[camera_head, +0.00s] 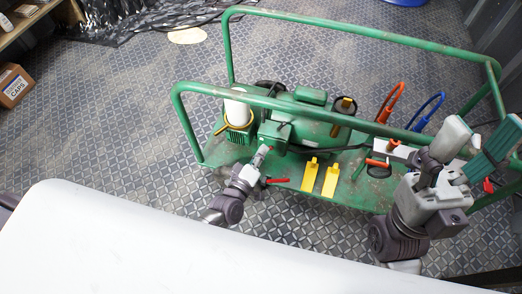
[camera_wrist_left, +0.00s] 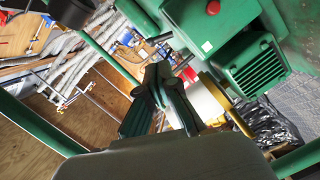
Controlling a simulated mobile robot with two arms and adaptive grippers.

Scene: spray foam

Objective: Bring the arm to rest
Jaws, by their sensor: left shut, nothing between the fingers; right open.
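My left gripper (camera_head: 262,154) reaches in over the left part of the green machine (camera_head: 300,120), close to the green motor block. In the left wrist view its dark green fingers (camera_wrist_left: 157,75) are together with nothing between them. The motor housing (camera_wrist_left: 255,65) with a red button fills the upper right of that view. My right gripper (camera_head: 474,150) is open, its two fingers spread apart at the right end of the machine's frame. It appears empty. Whether either gripper touches the machine is unclear.
A green tube rail (camera_head: 350,32) surrounds the machine. A cardboard box (camera_head: 15,88) is at far left. Patterned floor (camera_head: 110,130) left of the machine is clear.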

